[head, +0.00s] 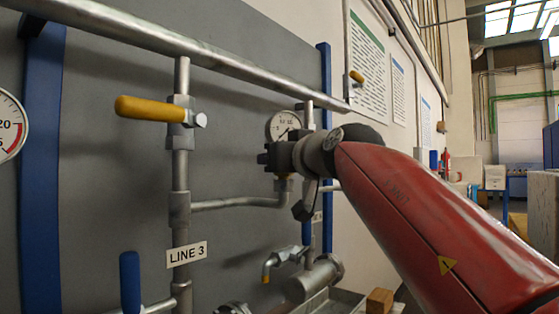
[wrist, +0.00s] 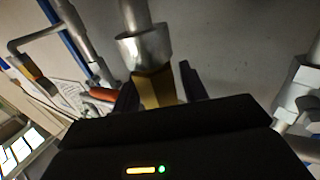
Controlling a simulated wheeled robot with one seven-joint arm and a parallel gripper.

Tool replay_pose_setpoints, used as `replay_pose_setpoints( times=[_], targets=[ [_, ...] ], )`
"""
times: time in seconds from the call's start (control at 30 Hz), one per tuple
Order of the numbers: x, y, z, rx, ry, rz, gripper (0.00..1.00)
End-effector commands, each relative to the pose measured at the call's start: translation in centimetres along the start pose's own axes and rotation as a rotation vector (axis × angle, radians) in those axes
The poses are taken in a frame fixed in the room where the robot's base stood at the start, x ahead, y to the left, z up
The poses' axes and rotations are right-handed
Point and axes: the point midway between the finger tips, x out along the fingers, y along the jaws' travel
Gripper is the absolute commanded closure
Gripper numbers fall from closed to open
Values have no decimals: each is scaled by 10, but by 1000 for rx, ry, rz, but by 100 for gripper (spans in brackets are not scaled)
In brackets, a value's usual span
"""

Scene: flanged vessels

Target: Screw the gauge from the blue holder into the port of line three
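The gauge (head: 284,125), with a round white dial, stands upright just above my gripper (head: 268,160) in the head view. In the wrist view my gripper's dark fingers (wrist: 160,88) lie on both sides of a brass hex piece (wrist: 156,90), seemingly the gauge's stem, and look shut on it. The brass meets a grey metal fitting (wrist: 145,47); how far it is threaded in cannot be told. In the head view the line three branch pipe (head: 240,202) bends up to its port (head: 283,184), directly below my gripper. I cannot make out the blue holder.
The LINE 3 label (head: 187,254) is on the left upright pipe. A yellow valve handle (head: 150,109) and a blue handle (head: 130,282) stick out there. Another upright pipe with a valve stands close behind my gripper. A flanged vessel (head: 315,279) lies below right.

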Motion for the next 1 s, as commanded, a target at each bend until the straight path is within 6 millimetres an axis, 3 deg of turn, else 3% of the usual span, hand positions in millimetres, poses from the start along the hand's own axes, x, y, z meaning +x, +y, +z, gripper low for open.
replay_pose_setpoints(
  times=[0.1,0.37,0.8,1.0],
  targets=[
    [0,0,0,0,-1,0,46],
    [-1,0,1,0,-3,0,46],
    [-66,1,0,-1,-2,2,46],
    [-78,1,1,0,-2,0,46]
  ],
)
